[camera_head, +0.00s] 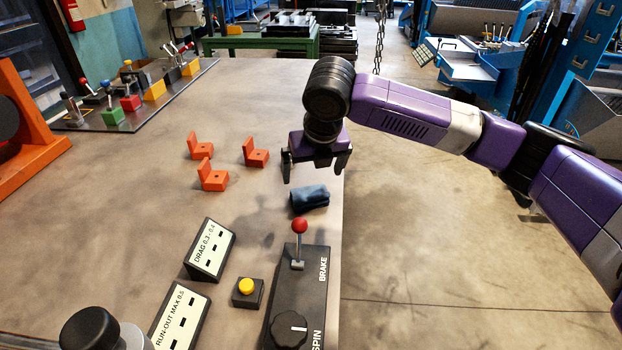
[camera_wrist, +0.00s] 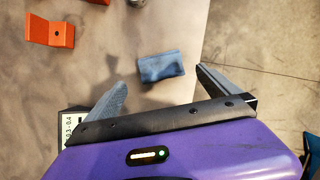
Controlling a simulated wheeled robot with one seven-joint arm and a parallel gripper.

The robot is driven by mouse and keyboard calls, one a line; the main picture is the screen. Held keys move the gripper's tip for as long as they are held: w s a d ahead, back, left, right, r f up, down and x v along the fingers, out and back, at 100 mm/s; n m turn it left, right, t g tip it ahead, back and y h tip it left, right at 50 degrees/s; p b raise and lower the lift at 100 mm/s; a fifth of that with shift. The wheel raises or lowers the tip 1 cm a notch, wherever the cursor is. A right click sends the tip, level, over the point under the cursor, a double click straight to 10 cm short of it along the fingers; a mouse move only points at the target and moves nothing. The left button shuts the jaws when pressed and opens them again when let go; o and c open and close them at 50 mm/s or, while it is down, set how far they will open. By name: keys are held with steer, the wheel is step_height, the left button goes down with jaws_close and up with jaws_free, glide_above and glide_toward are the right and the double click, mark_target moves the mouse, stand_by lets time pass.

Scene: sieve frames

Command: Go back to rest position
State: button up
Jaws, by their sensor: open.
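My gripper (camera_head: 317,167) hangs at the end of my purple arm, above the right edge of the table (camera_head: 110,200). Its two fingers are spread apart with nothing between them. In the wrist view the open gripper (camera_wrist: 165,85) shows both fingers. A folded dark blue cloth (camera_head: 310,198) lies on the table just in front of and below the gripper, apart from it. The cloth also shows in the wrist view (camera_wrist: 162,66), lying on the table beyond the fingertips.
Several orange brackets (camera_head: 213,178) stand left of the gripper. A black box with a red-knobbed lever (camera_head: 299,228), a yellow button (camera_head: 246,287) and sign wedges (camera_head: 211,250) stand at the front. A rack of coloured blocks (camera_head: 130,103) lies back left. Open floor (camera_head: 450,230) is right of the table.

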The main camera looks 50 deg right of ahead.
steer(key=shift+s+a+r, duration=0.15)
steer(key=shift+s+r, duration=0.1)
steer(key=shift+r, duration=0.4)
